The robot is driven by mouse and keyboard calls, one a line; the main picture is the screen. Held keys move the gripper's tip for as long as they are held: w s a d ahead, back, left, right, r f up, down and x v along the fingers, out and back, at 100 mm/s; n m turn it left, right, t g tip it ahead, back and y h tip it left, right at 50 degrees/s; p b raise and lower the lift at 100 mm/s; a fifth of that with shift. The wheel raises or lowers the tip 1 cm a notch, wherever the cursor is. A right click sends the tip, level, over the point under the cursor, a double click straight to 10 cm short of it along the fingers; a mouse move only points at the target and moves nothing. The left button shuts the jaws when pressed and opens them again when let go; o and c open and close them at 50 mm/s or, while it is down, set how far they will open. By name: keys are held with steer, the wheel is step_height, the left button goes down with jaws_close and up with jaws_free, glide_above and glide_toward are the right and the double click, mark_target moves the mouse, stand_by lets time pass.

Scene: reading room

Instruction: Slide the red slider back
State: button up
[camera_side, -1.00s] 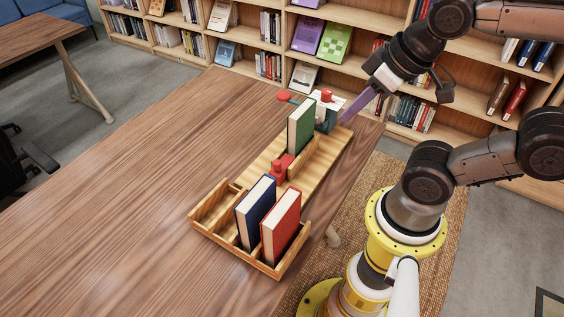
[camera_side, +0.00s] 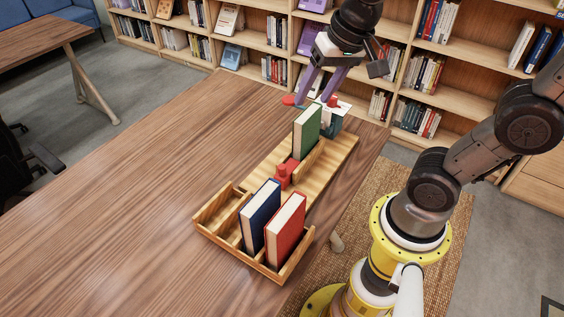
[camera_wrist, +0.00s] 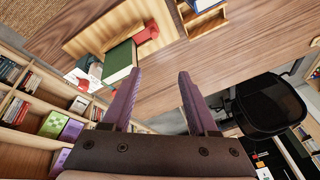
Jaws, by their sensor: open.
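The red slider (camera_side: 285,175) sits on the wooden board (camera_side: 258,168), between the green book and the tray of books. It also shows in the wrist view (camera_wrist: 146,33), just beyond the green book. My gripper (camera_side: 316,99) is open and empty, its purple fingers pointing down over the far end of the board, well away from the slider. In the wrist view my two fingers (camera_wrist: 159,76) stand apart with nothing between them. The green book (camera_side: 307,131) stands upright on the board, between my gripper and the slider.
A wooden tray (camera_side: 213,207) at the near end holds a blue book (camera_side: 259,213) and a red book (camera_side: 286,230). A teal holder (camera_side: 331,122) with red parts stands at the far end, close to my fingers. The tabletop (camera_side: 140,180) left of the board is clear.

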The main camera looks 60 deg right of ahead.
steer(key=w+f+m+g, duration=0.2)
steer(key=w+f, duration=0.3)
steer(key=w, duration=0.2)
steer(key=g, duration=0.2)
glide_above(282, 166)
step_height(282, 166, down, 6)
step_height(282, 166, down, 14)
steer(key=shift+r, duration=0.15)
steer(key=shift+c, duration=0.2)
jaws_close()
steer(key=shift+r, duration=0.1)
stand_by(0.7)
